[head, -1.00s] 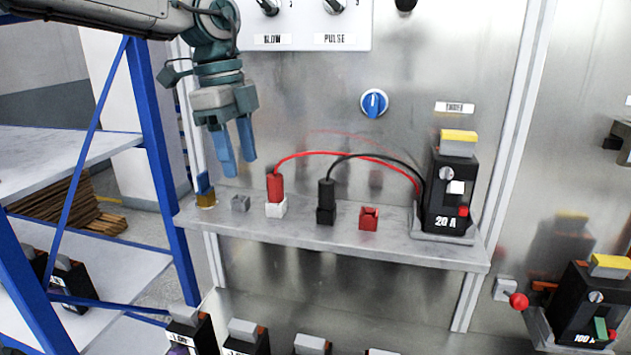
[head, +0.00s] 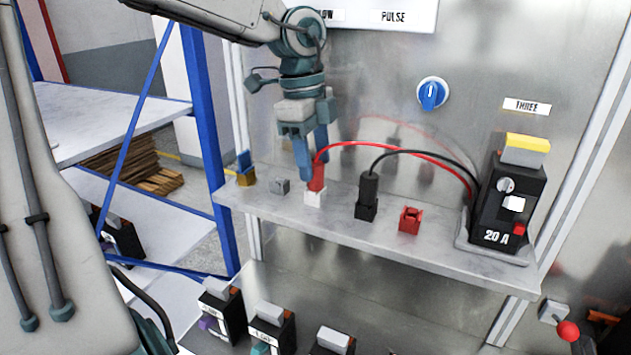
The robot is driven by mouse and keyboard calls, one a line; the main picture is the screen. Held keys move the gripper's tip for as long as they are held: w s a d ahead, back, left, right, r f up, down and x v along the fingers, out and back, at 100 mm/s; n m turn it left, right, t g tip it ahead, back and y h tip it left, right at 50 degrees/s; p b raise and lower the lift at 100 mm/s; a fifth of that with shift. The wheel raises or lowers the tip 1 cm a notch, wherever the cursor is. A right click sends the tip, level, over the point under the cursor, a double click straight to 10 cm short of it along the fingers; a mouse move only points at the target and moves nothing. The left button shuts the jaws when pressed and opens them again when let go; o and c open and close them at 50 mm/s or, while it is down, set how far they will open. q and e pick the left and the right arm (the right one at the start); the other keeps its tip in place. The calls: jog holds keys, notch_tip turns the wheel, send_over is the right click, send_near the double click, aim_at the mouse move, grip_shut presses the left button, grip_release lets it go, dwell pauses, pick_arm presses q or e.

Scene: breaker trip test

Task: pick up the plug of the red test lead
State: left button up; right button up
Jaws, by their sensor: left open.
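The red test lead's plug (head: 318,179) stands upright in a white holder (head: 315,197) on the metal shelf. Its red lead (head: 400,158) arcs right to the 20 A breaker (head: 507,205). My left gripper (head: 313,166) points down at the plug with its blue fingers open. One finger is at the plug's left and partly hides it; the other is behind its upper part. I cannot tell whether either finger touches it. My right gripper is not in view.
A black plug (head: 368,189) stands just right of the red one, with its black lead running to the breaker. A blue selector knob (head: 432,93) is on the panel behind.

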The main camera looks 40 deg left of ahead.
pick_arm(q)
jog(key=shift+w+f, duration=0.15)
jog(key=shift+f, duration=0.75)
jog(key=shift+d+r, duration=0.1)
jog(key=shift+d, duration=0.05)
jog(key=shift+c, duration=0.6)
grip_shut()
jog(key=shift+r, duration=0.1)
